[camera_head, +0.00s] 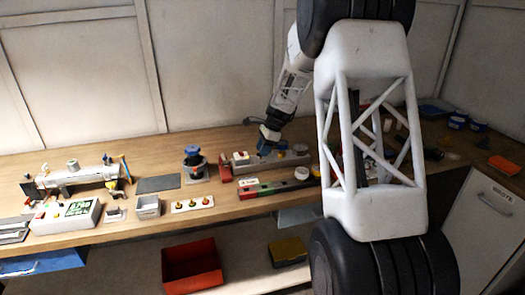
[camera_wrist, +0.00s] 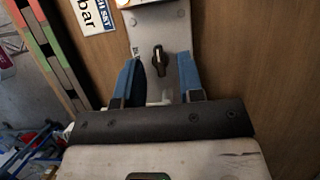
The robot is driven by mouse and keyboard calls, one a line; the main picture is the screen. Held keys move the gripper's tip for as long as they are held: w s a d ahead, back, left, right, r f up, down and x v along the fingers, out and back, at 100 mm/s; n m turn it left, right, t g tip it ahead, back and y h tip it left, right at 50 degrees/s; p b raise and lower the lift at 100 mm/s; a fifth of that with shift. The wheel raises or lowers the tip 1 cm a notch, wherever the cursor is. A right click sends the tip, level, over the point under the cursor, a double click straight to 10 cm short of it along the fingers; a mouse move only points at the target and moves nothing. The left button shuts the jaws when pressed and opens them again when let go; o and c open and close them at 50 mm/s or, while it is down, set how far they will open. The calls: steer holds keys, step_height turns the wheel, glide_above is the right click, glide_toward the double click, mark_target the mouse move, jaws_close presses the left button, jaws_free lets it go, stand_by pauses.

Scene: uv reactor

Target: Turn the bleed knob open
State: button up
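A small black knob (camera_wrist: 159,60) with a pale line along its top sits on a grey metal plate (camera_wrist: 146,19); I take it for the bleed knob, though no label on it can be read. Its pale line runs roughly along the plate's length. My gripper (camera_wrist: 159,63) is open, with one blue finger on each side of the knob and a visible gap to both. In the head view my gripper (camera_head: 269,134) points down over the bench, and the knob cannot be made out there.
A red, green and dark strip (camera_wrist: 49,52) and a white sign reading "bar" (camera_wrist: 97,15) lie left of the plate. In the head view, a blue-topped device (camera_head: 193,160) stands to the left. Bare wood (camera_wrist: 250,60) is right of the plate.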

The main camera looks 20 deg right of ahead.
steer(key=shift+a+f, duration=0.1)
steer(key=shift+f, duration=0.2)
jaws_close()
